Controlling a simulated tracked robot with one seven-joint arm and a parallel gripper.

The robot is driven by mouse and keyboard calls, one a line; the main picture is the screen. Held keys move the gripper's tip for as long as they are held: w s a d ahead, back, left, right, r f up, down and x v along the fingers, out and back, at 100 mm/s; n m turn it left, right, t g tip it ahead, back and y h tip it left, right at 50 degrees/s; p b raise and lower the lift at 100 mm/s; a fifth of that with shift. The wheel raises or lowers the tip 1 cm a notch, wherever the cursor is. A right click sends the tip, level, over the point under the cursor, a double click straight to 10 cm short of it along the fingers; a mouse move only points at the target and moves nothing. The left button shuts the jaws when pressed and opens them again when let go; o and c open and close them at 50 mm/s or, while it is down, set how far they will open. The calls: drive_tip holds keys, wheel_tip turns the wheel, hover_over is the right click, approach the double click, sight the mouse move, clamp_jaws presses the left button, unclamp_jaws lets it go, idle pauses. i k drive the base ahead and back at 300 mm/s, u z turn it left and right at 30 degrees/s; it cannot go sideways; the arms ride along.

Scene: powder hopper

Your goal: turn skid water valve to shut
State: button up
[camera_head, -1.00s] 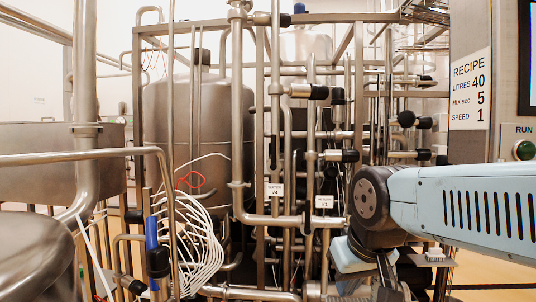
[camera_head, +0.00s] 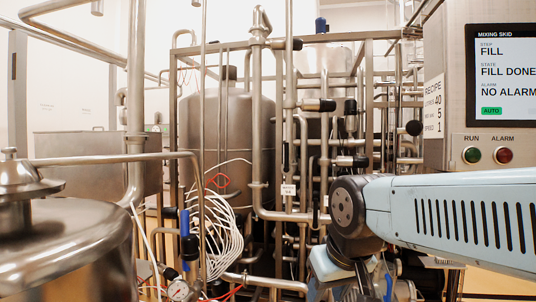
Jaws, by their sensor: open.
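A blue upright lever handle (camera_head: 185,222) stands on piping at the left, above a black fitting. I cannot tell from the picture whether it is the water valve's handle. A small white tag ending in "4" (camera_head: 289,190) hangs on the centre pipework of the skid (camera_head: 258,120). Another blue piece (camera_head: 388,288) shows at the bottom edge, right of centre, partly cut off. My arm comes in from the right and bends down at a dark joint in front of the pipes. My gripper's fingers do not show, and the arm hides the lower pipework behind it.
A round steel vessel (camera_head: 65,245) stands close at the lower left. White looped hoses (camera_head: 220,230) hang near the blue lever, and a gauge (camera_head: 179,290) sits below. A control panel at the right has a screen (camera_head: 508,75) reading FILL DONE, NO ALARM.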

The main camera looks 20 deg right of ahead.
sight(286, 169)
drive_tip(key=u, duration=0.3)
drive_tip(key=k, duration=0.75)
drive_tip(key=u, duration=0.3)
drive_tip(key=i, duration=1.2)
drive_tip(key=z, duration=0.8)
drive_tip(key=i, duration=1.05)
drive_tip(key=z, duration=0.35)
